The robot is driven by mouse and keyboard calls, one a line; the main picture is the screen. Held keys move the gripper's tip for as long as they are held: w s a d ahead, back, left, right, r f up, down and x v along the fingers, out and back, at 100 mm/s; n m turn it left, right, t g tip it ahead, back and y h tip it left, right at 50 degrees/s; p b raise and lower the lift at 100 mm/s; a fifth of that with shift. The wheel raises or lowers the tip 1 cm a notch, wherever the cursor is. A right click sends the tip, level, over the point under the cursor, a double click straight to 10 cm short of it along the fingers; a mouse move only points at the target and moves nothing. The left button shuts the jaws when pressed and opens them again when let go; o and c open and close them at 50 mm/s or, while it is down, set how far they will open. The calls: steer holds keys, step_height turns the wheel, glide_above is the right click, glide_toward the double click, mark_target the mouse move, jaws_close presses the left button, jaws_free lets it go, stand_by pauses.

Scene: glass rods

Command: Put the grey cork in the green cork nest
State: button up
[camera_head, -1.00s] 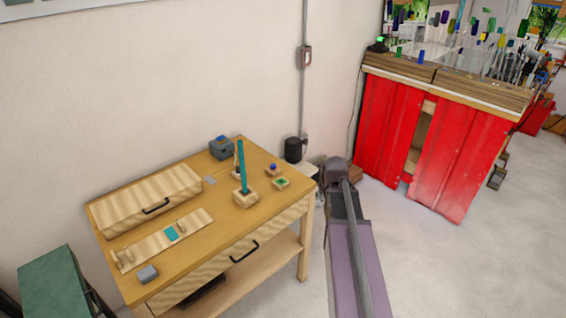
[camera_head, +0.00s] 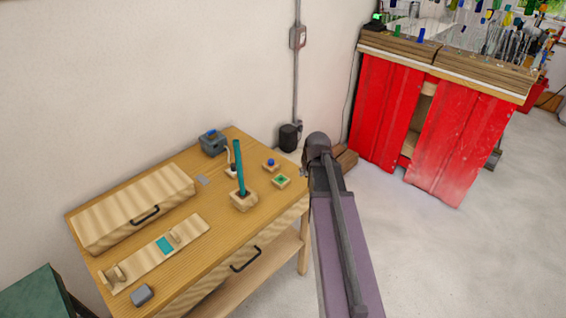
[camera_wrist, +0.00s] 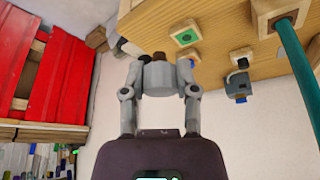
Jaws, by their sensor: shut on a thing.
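My gripper (camera_wrist: 160,62) shows in the wrist view, with its two grey fingers closed around a grey round piece, the grey cork (camera_wrist: 163,79). A small brown part shows at the fingertips; I cannot tell whether it belongs to the cork. The green cork nest is a small wooden block with a green square in its top (camera_head: 281,181), near the table's right edge. It also shows in the wrist view (camera_wrist: 186,37), beyond the fingertips and apart from them. In the head view my arm hides the gripper and the cork.
Beside the green nest is a similar block with a blue top (camera_head: 271,164). A teal rod (camera_head: 239,166) stands upright in a wooden block (camera_head: 243,204) to the left. A blue-grey box (camera_head: 213,144) sits at the back. A red cabinet (camera_head: 381,110) stands behind at right.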

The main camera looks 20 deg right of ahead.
steer(key=shift+w, duration=0.15)
steer(key=shift+d, duration=0.15)
steer(key=shift+w+f, duration=0.25)
steer(key=shift+w, duration=0.05)
steer(key=n+y+b, duration=0.1)
steer(key=n+b, duration=0.1)
steer(key=b, duration=0.7)
glide_toward(280, 180)
steer(key=shift+w+d+r, duration=0.2)
steer(key=shift+w+r, duration=0.2)
steer(key=shift+w, duration=0.1)
steer(key=shift+w+a+f+n, duration=0.25)
steer(key=shift+w+a+n, duration=0.05)
steer(key=shift+w, duration=0.3)
steer(key=shift+f, duration=0.1)
steer(key=shift+f+b, duration=2.8)
steer(key=shift+b, duration=0.2)
steer(key=shift+f, duration=0.25)
